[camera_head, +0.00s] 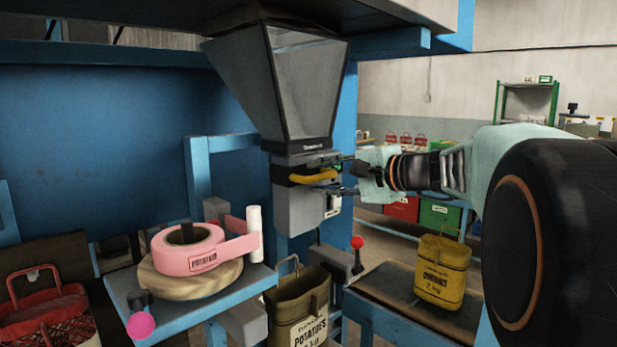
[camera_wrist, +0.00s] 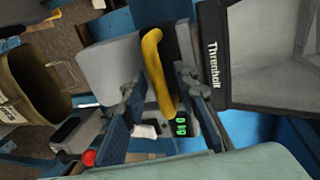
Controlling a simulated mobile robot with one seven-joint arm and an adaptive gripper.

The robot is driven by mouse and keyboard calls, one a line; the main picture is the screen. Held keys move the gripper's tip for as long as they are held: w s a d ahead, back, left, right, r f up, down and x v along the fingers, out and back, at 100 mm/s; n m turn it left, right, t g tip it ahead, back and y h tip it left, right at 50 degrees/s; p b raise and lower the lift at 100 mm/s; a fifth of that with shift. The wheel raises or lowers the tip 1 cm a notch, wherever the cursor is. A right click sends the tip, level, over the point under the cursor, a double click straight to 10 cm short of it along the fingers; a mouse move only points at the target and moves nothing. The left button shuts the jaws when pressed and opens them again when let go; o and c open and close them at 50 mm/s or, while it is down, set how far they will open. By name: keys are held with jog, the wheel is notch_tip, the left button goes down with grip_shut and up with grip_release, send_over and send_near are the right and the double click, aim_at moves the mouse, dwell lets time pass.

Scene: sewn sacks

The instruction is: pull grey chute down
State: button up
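The grey chute (camera_head: 298,95) hangs under the machine frame, wide at the top and narrowing to a dark collar. Below the collar is a grey box unit (camera_head: 297,208) with a curved yellow handle (camera_head: 312,177) across a dark slot. In the wrist view the yellow handle (camera_wrist: 153,62) lies between the fingers of my gripper (camera_wrist: 162,88). My gripper (camera_head: 336,174) comes from the right at handle height. Its fingers are apart, with visible space beside the handle.
A potato sack (camera_head: 297,300) stands below the grey unit. A yellow-green onion sack (camera_head: 442,270) stands on a bench at right. A pink tape roll (camera_head: 188,252) sits on a shelf at left. A red-knobbed lever (camera_head: 357,243) stands close below my gripper.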

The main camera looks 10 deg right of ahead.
grip_shut()
jog(key=shift+f, duration=0.1)
notch_tip(320, 180, down, 16)
jog(key=b, duration=1.7)
jog(key=shift+f, duration=0.3)
jog(key=shift+o, duration=0.3)
grip_release()
